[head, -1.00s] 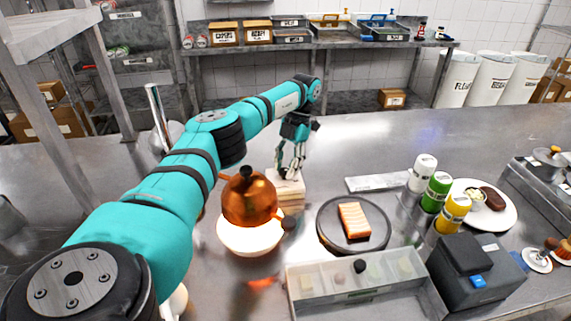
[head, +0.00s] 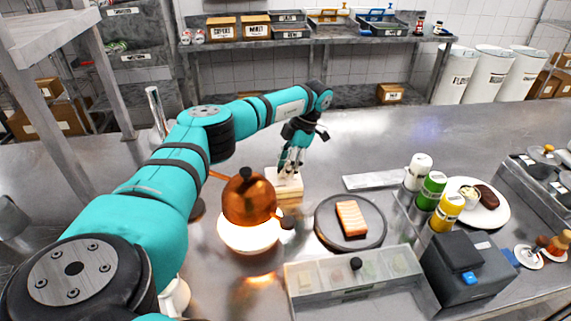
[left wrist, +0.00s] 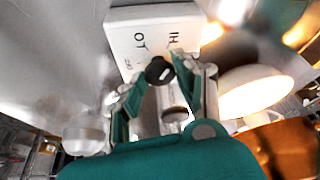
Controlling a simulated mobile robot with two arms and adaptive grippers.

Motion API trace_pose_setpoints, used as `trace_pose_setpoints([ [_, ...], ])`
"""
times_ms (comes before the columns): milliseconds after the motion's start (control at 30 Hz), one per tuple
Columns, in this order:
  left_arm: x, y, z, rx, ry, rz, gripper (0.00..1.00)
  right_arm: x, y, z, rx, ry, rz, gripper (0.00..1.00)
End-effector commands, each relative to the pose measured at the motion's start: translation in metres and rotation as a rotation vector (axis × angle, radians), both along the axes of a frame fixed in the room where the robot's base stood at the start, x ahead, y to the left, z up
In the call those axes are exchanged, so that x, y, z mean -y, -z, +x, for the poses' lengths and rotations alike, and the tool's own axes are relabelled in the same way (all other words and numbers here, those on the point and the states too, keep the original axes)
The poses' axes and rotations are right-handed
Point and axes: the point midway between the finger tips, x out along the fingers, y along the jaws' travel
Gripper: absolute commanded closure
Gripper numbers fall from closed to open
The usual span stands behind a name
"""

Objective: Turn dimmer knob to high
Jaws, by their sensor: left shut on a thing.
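A small pale box in the left wrist view (left wrist: 155,30) carries the letters HI and LO. A round black dimmer knob (left wrist: 158,71) with a white mark sits on it. My left gripper (left wrist: 160,76) is shut on the knob, one finger on each side. In the head view my left gripper (head: 288,168) reaches down to the dimmer box (head: 284,186), and its fingers hide the knob there. A copper dome lamp (head: 248,200) beside the box glows brightly underneath. My right gripper is not in view.
A dark round plate (head: 323,236) with a salmon-coloured piece (head: 351,219) is right of the box. Bottles, including a green one (head: 431,191), stand farther right. A clear-lidded bin (head: 352,270) is in front. The counter behind the gripper is mostly clear.

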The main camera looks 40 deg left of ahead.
Motion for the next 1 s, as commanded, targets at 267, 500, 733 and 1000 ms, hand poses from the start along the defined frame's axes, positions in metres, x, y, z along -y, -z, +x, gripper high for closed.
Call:
trace_pose_setpoints([
  [267,0.0,-0.001,0.0,0.001,0.004,0.0,1.0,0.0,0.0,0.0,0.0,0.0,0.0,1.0],
  [500,0.0,0.0,0.0,0.001,0.003,-0.001,0.48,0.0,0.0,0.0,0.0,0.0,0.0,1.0],
  [733,0.0,0.0,0.0,0.0,0.002,0.0,0.45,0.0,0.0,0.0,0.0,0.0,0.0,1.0],
  [1000,0.004,-0.02,0.008,0.003,0.003,0.0,0.45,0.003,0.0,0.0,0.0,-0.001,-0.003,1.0],
])
